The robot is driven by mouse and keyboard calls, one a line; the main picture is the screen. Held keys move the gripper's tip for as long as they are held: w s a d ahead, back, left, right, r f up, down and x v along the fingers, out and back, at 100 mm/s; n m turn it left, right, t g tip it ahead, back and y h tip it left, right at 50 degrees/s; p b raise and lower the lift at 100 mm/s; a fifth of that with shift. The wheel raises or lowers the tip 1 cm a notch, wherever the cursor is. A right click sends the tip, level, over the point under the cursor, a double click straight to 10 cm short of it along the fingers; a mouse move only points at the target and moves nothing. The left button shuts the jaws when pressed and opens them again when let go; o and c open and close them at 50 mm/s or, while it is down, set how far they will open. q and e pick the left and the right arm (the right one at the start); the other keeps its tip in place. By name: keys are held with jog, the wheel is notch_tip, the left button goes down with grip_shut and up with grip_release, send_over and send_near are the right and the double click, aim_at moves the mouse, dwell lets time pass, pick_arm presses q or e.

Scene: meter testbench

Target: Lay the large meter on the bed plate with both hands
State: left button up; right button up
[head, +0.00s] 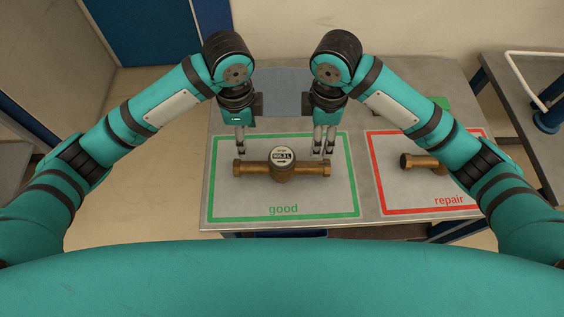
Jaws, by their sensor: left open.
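A brass meter (282,172) with a round white-faced dial lies in the green-outlined "good" area, its pipe ends pointing left and right. My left gripper (241,151) points down, open, just behind the left pipe end. My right gripper (323,152) points down behind the right pipe end, its fingers apart with a gap between them. Both look empty; I cannot tell whether either touches the meter. A second brass fitting (424,162) lies in the red-outlined "repair" area, partly hidden by my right arm. I cannot pick out a bed plate for sure.
The grey table (365,211) carries both marked areas. Another bench with a white bent tube (523,75) and blue stand (546,118) is at right.

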aim_at(251, 164)
pick_arm(q)
jog(key=f, duration=1.7)
jog(key=shift+w+f, duration=0.2)
jog(key=shift+f, duration=0.15)
pick_arm(e)
jog(key=f, duration=1.7)
jog(key=shift+w+f, duration=0.2)
jog(key=shift+f, duration=0.15)
pick_arm(q)
grip_shut()
pick_arm(e)
grip_shut()
pick_arm(q)
jog(key=shift+w, duration=0.1)
pick_arm(e)
jog(key=shift+w, duration=0.1)
pick_arm(q)
jog(key=shift+r, duration=0.15)
pick_arm(e)
jog(key=shift+a+r, duration=0.1)
jog(key=shift+r, duration=0.1)
